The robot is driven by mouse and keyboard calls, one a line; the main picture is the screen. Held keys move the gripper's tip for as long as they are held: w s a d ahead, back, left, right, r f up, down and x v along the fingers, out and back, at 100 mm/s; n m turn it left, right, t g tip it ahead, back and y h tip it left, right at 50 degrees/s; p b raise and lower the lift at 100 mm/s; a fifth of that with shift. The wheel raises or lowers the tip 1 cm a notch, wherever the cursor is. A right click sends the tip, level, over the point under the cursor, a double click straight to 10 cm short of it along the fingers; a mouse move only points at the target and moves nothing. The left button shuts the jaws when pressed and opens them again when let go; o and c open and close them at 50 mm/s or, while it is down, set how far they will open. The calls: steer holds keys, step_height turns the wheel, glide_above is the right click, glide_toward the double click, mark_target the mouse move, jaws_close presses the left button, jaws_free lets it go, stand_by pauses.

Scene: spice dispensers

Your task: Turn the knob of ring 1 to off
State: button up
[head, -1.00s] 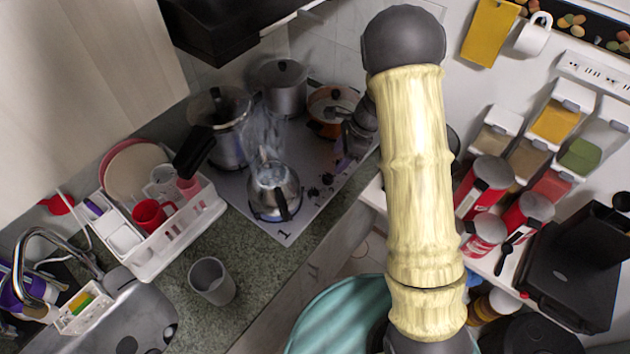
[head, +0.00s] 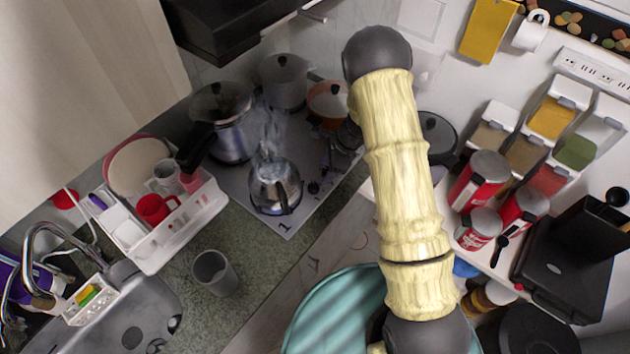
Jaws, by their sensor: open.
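A steaming metal kettle (head: 273,186) stands beside that mark. Small dark knobs (head: 314,187) sit along the cooktop's right side; some are hidden by my gripper, and their settings are too small to read. My gripper (head: 335,154) is partly hidden behind my arm, just above the far knobs. Its jaws are open, and no object shows between them.
A large pressure cooker (head: 222,120), a grey pot (head: 284,82) and an orange pan (head: 328,102) crowd the back of the cooktop. A dark range hood (head: 225,28) hangs above. A dish rack (head: 180,230) and a grey cup (head: 214,272) are left and front.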

mark_target(314, 185)
steer(key=p+x, duration=0.2)
steer(key=x, duration=0.7)
steer(key=shift+r, duration=0.1)
steer(key=shift+c, duration=0.3)
steer(key=c, duration=0.9)
